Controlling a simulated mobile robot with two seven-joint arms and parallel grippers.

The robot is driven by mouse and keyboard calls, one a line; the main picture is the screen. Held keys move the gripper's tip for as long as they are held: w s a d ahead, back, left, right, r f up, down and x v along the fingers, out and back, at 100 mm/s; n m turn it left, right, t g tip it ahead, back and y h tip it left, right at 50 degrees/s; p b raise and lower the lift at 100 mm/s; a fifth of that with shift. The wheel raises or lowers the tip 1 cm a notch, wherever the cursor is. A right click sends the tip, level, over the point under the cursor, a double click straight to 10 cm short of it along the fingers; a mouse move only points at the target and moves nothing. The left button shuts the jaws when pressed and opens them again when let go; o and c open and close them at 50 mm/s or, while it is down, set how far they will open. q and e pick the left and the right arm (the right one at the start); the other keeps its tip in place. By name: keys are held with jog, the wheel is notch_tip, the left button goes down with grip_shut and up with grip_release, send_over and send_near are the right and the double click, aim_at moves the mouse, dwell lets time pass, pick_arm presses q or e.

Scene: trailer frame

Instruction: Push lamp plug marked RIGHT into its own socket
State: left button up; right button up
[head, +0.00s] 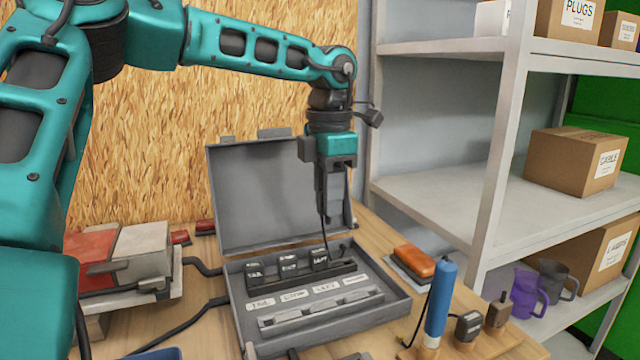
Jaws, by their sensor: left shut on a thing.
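An open grey case (235,295) lies on the bench with its lid raised at the back. Inside is a dark socket strip with three black plugs (288,264) in a row, bearing small white tags too small to read surely. White labels (326,288) run along the case in front of them. My left gripper (337,220) points down over the right end of the strip, shut on a small dark plug (342,246). That plug is small in view; its marking cannot be read, and I cannot tell how deep it sits. My right gripper is not in view.
An orange-topped block (413,261), a blue cylinder (440,300), a black plug-like piece (467,325) and a brown one (498,310) stand right of the case. A red and grey lamp unit (140,250) with black cables is left. Shelves with boxes (575,160) stand at right.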

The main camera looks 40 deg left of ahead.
pick_arm(q)
jog(key=w+a+f+p, duration=0.1)
jog(key=w+f, duration=0.5)
jog(key=w, duration=0.2)
jog(key=shift+a+f, duration=0.25)
jog(key=shift+a, duration=0.1)
jog(key=shift+w, duration=0.1)
jog(key=shift+f+b, duration=1.35)
jog(key=shift+f, duration=0.45)
jog(key=shift+f, duration=0.1)
jog(key=shift+f+b, duration=0.3)
